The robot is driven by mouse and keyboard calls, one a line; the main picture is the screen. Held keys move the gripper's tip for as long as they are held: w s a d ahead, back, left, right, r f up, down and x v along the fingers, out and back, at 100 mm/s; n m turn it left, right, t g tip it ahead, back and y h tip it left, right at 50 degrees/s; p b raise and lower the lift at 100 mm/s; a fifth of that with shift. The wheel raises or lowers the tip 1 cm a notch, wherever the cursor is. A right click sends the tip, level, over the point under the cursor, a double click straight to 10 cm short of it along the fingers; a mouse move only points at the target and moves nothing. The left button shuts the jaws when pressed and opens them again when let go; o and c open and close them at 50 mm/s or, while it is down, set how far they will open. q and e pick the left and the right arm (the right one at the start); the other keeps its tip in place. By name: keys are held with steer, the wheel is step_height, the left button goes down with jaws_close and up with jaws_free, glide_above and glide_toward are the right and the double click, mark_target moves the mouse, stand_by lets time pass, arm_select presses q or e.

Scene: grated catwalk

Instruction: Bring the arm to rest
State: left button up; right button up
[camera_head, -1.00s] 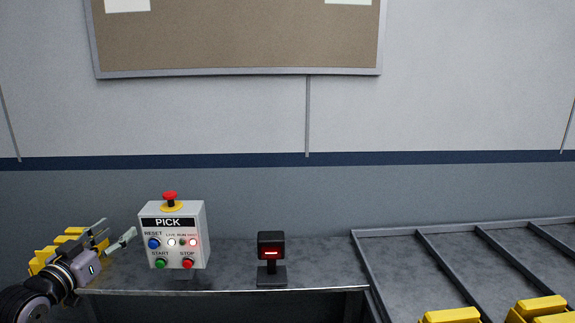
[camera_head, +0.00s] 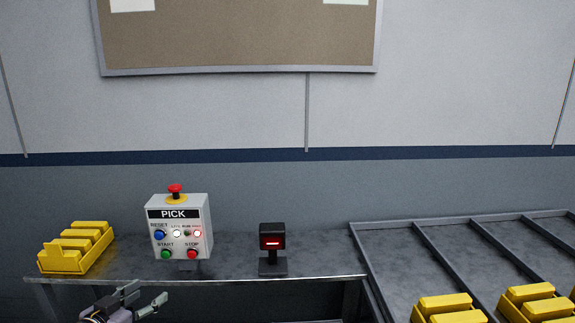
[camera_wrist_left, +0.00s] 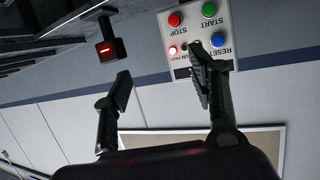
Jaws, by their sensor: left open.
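My left gripper (camera_head: 138,303) is at the bottom left of the head view, in front of and below the table's front edge. Its fingers are apart and nothing is between them. In the left wrist view the open fingers (camera_wrist_left: 165,95) show with an empty gap, and the view is turned upside down. The PICK control box (camera_head: 180,230) stands on the table beyond the gripper, with a red knob on top, and it also shows in the left wrist view (camera_wrist_left: 222,16). My right gripper is not in view.
The grey table (camera_head: 225,258) holds a yellow bin (camera_head: 62,262) at the left and a black scanner with a red light (camera_head: 272,238) near the middle. A divided rack (camera_head: 390,262) at the right holds yellow bins (camera_head: 447,306). A framed board (camera_head: 240,40) hangs on the wall.

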arm_select(q)
steer(key=s+d+f+g+y, duration=0.1)
steer(key=s+d+f+g, duration=0.25)
steer(key=s+f, duration=0.35)
steer(key=s+d+f+g, duration=0.2)
steer(key=s+d+f, duration=0.3)
steer(key=s+f, duration=0.2)
steer(key=s+d+f+n+g+y, duration=0.1)
steer(key=s+f+g, duration=0.15)
steer(key=s, duration=0.75)
steer(key=s+d+f+g+y, duration=0.1)
steer(key=s+d+f+g, duration=0.15)
steer(key=s, duration=0.65)
step_height(320, 180, down, 28)
steer(key=g+b, duration=0.1)
steer(key=b, duration=0.3)
steer(key=s+a+f+b, duration=0.1)
steer(key=s+f+b, duration=0.1)
steer(key=s+f, duration=0.7)
steer(key=s+a+f+g+b, duration=0.1)
steer(key=s+a+f+b, duration=0.1)
steer(key=s+f, duration=0.7)
step_height(320, 180, down, 4)
steer(key=shift+a+m, duration=0.3)
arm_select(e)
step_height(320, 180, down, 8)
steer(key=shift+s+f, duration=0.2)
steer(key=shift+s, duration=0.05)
